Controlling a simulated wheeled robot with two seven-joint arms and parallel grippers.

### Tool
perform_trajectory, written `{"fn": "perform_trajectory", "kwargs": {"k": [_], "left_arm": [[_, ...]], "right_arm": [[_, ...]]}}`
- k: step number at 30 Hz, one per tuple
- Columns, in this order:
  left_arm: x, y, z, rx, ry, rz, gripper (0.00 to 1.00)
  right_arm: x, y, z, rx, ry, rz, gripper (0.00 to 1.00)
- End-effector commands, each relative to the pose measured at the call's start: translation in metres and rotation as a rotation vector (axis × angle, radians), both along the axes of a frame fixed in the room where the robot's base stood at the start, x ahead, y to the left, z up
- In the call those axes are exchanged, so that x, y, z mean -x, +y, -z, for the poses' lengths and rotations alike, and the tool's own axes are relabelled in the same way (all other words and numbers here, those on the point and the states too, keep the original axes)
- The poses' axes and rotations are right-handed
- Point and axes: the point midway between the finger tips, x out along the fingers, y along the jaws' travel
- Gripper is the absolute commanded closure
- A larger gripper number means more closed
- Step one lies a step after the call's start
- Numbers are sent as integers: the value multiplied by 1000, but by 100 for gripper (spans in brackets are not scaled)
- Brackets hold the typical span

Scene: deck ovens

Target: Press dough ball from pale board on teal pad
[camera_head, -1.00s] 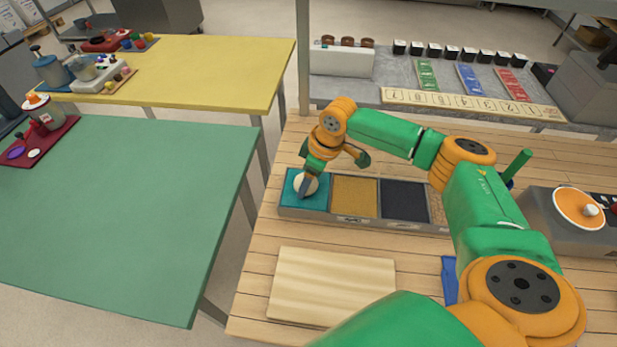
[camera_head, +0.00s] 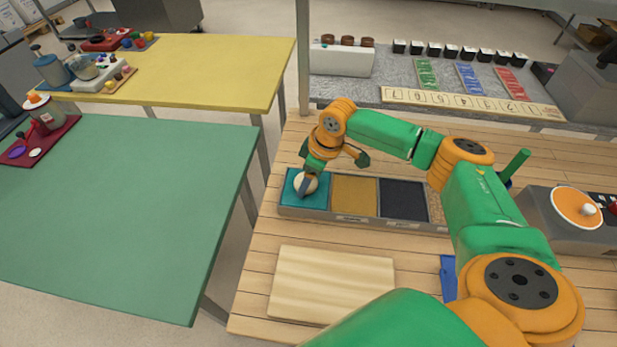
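The cream dough ball (camera_head: 312,184) is at the teal pad (camera_head: 288,197), the leftmost square of a grey tray. My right gripper (camera_head: 306,187) points down at the ball. A grey fingertip lies across the ball's front. The other fingertip is hidden, so I cannot tell whether the fingers grip the ball or only touch it. Whether the ball is pressed against the pad is also unclear. The pale board (camera_head: 330,285) lies nearer on the wooden table and is bare. My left gripper is out of view.
The tray continues right with a mustard pad (camera_head: 355,196), a dark pad (camera_head: 403,199) and a speckled one partly behind my arm. A blue item (camera_head: 449,278) lies right of the board. A grey unit with an orange disc (camera_head: 577,208) stands at the right. The green table (camera_head: 120,210) is mostly clear.

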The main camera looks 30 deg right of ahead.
Motion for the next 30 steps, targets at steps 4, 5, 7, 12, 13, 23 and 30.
{"fn": "perform_trajectory", "kwargs": {"k": [4,5,7,12,13,23,30], "left_arm": [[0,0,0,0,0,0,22],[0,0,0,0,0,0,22],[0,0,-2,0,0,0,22],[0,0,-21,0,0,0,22],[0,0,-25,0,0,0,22],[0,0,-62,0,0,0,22],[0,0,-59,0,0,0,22]], "right_arm": [[2,0,2,1,7,-1,86],[2,0,2,1,7,-1,86],[2,0,0,1,7,-1,86],[1,0,-18,0,5,-1,86],[1,0,-21,1,4,-1,86],[1,0,-56,-1,2,-1,86],[0,0,-76,0,-1,-1,86]]}}
